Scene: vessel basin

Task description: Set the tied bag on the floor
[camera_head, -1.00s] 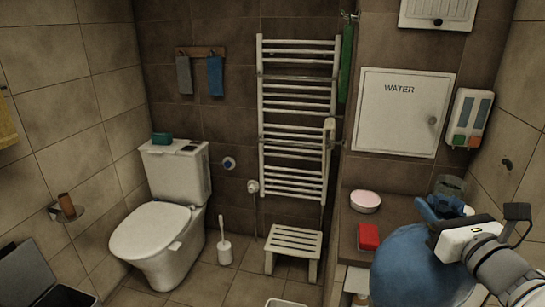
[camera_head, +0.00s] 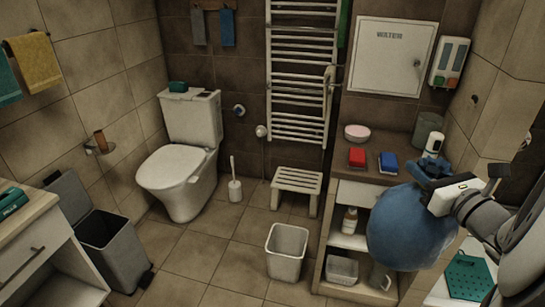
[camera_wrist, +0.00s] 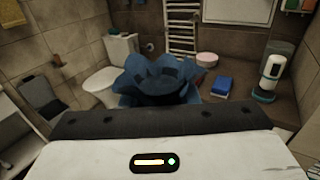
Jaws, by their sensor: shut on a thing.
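The blue tied bag (camera_head: 405,232) hangs from my gripper (camera_head: 437,182) at the right of the head view, in front of the shelf unit. My gripper is shut on its gathered neck. In the wrist view the bag's ruffled top (camera_wrist: 160,78) stands up just beyond my gripper's housing, which hides the body of the bag. The bag is off the floor. The tiled floor (camera_head: 215,265) shows open in the middle of the head view.
A white bin (camera_head: 287,252) stands on the floor left of the shelf unit (camera_head: 345,192). A slatted stool (camera_head: 297,183), a toilet (camera_head: 180,170), a toilet brush (camera_head: 235,190) and an open pedal bin (camera_head: 112,248) stand around the floor. Red (camera_head: 357,157) and blue (camera_head: 388,162) items lie on the counter.

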